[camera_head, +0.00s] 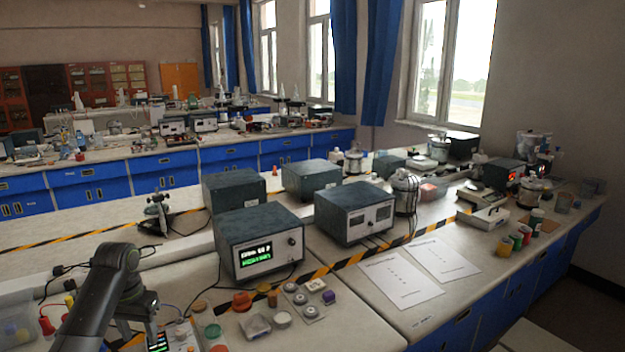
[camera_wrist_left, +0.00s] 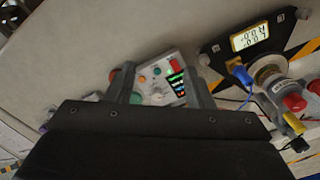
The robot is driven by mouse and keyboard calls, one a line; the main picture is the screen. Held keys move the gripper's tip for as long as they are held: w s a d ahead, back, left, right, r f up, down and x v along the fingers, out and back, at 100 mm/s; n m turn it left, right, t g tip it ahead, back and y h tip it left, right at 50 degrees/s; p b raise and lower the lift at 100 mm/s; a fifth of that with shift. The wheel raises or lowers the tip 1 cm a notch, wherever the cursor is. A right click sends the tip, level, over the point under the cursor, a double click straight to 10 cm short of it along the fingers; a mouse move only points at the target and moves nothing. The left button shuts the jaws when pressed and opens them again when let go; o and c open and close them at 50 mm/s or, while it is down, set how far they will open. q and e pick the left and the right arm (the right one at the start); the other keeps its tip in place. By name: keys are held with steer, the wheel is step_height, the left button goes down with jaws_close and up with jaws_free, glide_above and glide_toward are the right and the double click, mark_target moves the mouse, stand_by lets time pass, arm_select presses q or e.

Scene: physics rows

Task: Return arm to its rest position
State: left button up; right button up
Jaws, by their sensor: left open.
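My left arm comes in at the lower left of the head view, bent down over the lab bench (camera_head: 325,275). My left gripper (camera_head: 138,330) points down near the bench's front left. In the left wrist view the two fingers of the gripper (camera_wrist_left: 160,88) are apart. Beyond them lies a pale panel (camera_wrist_left: 150,92) with coloured buttons and a small lit screen. I cannot tell whether the fingers touch it. Nothing is seen clamped between them. My right gripper is in neither view.
A meter with a lit display (camera_wrist_left: 257,36) and coloured terminals stands right of the fingers in the wrist view. A dark instrument box (camera_head: 258,247), small round pieces (camera_head: 283,319) and two paper sheets (camera_head: 400,279) occupy the bench. A clear bin (camera_head: 17,325) is left of my arm.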

arm_select(q)
steer(key=shift+m+t+y, duration=0.3)
steer(key=shift+t, duration=0.4)
steer(key=s+d+f, duration=0.1)
steer(key=s+f, duration=0.4)
steer(key=s+d+f, duration=0.2)
steer(key=s+f, duration=0.4)
steer(key=s+d+f, duration=0.2)
steer(key=s+f, duration=0.3)
steer(key=s, duration=0.1)
steer(key=shift+f, duration=0.15)
steer(key=s+d+r+n+t+y, duration=0.1)
steer(key=s+r, duration=0.1)
steer(key=s, duration=0.8)
steer(key=s+d+r+n+t, duration=0.1)
steer(key=s+d+r, duration=0.1)
steer(key=s, duration=0.8)
step_height(320, 180, down, 25)
steer(key=a+g+b, duration=0.1)
steer(key=a, duration=0.1)
steer(key=s+d+f+g+b, duration=0.1)
steer(key=s+f, duration=1.4)
steer(key=f, duration=0.3)
steer(key=shift+d+h, duration=0.2)
steer(key=shift+h, duration=0.2)
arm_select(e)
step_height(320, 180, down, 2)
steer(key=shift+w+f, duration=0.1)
